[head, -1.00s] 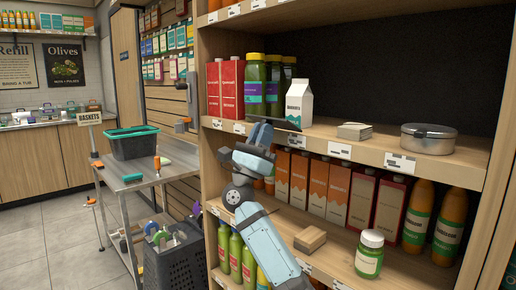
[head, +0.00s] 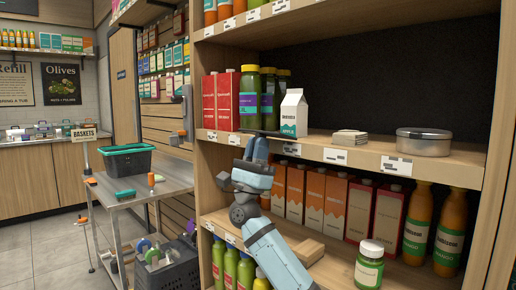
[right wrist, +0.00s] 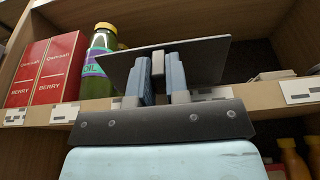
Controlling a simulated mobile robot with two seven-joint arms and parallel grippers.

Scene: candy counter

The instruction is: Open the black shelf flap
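The black shelf flap (head: 260,132) is a thin dark plate at the front edge of the upper shelf, in front of the green bottle and left of the milk carton. In the right wrist view the flap (right wrist: 200,62) lies across the fingertips, with a small grey tab on it. My right gripper (head: 256,148) points up from below the flap. In the right wrist view its blue fingers (right wrist: 160,80) stand on both sides of the tab and appear shut on it. My left gripper is not in view.
Red cartons (head: 221,100), a green bottle (head: 250,98), a white carton (head: 294,112) and a round tin (head: 423,142) stand on the upper shelf (head: 350,158). Orange cartons (head: 315,196), bottles and a jar (head: 369,264) fill the lower shelf. A metal cart (head: 130,198) stands left.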

